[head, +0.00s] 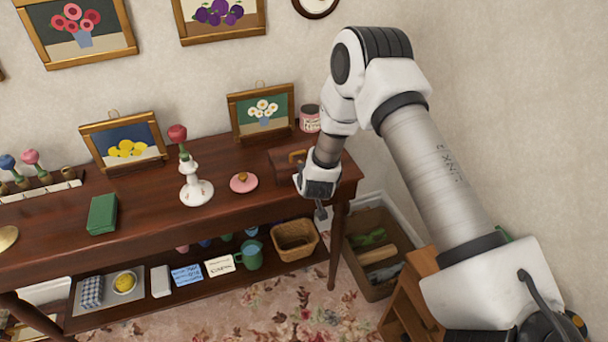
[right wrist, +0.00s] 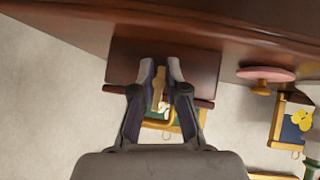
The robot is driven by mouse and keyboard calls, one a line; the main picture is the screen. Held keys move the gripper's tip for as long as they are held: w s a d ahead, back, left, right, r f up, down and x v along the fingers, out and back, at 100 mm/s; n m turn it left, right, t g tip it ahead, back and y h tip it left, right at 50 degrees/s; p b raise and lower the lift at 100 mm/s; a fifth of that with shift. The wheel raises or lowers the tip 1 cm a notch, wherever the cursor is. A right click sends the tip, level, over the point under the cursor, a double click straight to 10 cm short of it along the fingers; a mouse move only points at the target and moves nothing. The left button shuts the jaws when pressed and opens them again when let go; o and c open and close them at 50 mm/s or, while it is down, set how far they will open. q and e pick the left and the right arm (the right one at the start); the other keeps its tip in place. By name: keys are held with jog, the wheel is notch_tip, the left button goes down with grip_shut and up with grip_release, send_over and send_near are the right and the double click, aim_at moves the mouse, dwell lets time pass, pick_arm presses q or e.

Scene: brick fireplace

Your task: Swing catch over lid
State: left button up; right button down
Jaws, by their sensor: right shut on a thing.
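A dark brown wooden box (head: 281,166) sits at the right end of the long table, its near right part hidden by my right arm. A brass handle (head: 296,156) shows on top of it. A narrow brass-coloured catch (right wrist: 158,86) stands between the fingers of my right gripper (right wrist: 161,70). The gripper (head: 306,192) is shut on it, at the box front. My left gripper is out of view.
A pink round lid (head: 243,182), white candlestick (head: 193,188), green box (head: 102,214) and propped pictures (head: 262,111) stand left of or behind the box. A tin (head: 310,118) is behind it. A crate (head: 372,252) stands on the floor right of the table.

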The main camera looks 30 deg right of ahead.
jog(key=c, duration=1.5)
grip_release()
jog(key=shift+c, duration=0.2)
jog(key=shift+o, duration=0.3)
jog(key=shift+d, duration=0.1)
jog(key=v, duration=1.2)
jog(key=shift+f, duration=0.15)
